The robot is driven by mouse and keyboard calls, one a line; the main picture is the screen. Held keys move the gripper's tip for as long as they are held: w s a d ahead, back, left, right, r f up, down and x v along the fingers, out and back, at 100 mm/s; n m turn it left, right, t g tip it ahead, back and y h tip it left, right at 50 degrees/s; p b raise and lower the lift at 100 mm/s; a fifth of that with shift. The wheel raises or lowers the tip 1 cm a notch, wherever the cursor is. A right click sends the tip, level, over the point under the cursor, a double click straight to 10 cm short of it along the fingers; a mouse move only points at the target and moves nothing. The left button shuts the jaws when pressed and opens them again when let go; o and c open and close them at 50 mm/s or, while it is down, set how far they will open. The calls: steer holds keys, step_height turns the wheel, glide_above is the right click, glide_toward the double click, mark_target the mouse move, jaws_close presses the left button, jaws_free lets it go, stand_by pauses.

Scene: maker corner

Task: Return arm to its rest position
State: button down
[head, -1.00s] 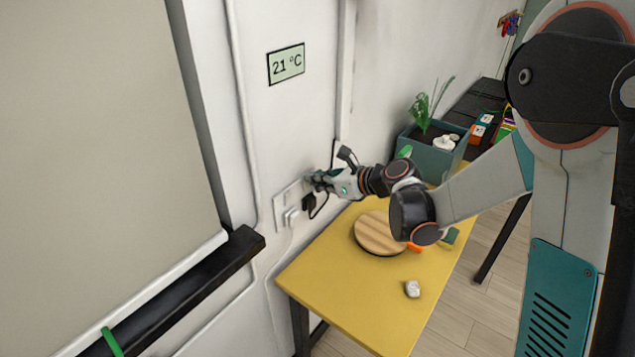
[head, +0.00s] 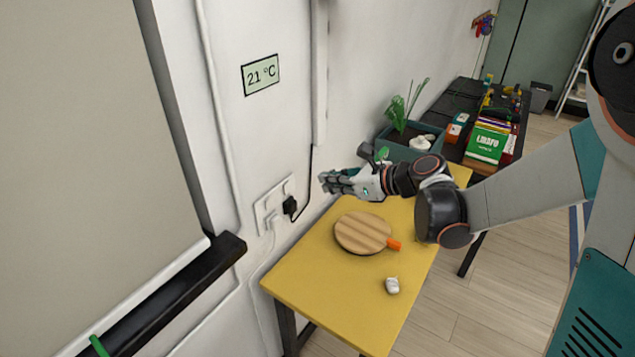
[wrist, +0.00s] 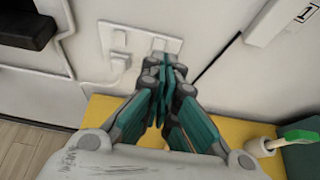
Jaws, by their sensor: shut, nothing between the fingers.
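My gripper (head: 330,182) is in the air over the back of the yellow table (head: 322,292), a little out from the wall. It points left toward the wall outlet plate (head: 263,217) and is apart from it. In the wrist view my gripper (wrist: 163,75) is shut with its teal fingers together and nothing between them. The outlet plate (wrist: 118,40) shows beyond the fingertips there, partly hidden by them.
A teal planter (head: 399,147) stands behind my wrist. A black table (head: 455,95) with books is farther back. A black ledge (head: 220,258) juts out at left.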

steer(key=shift+s+d+r, duration=0.35)
steer(key=shift+d+r, duration=0.1)
steer(key=s+d+n+h+b, duration=0.1)
steer(key=s+d+n+h, duration=0.4)
steer(key=s+n, duration=0.7)
steer(key=s+d+n+h, duration=0.5)
steer(key=s+d+n, duration=0.2)
steer(key=s+n, duration=0.6)
steer(key=shift+s+r+n+g+b, duration=0.3)
steer(key=shift+s+r+g+b, duration=0.05)
steer(key=shift+r+g+b, duration=0.05)
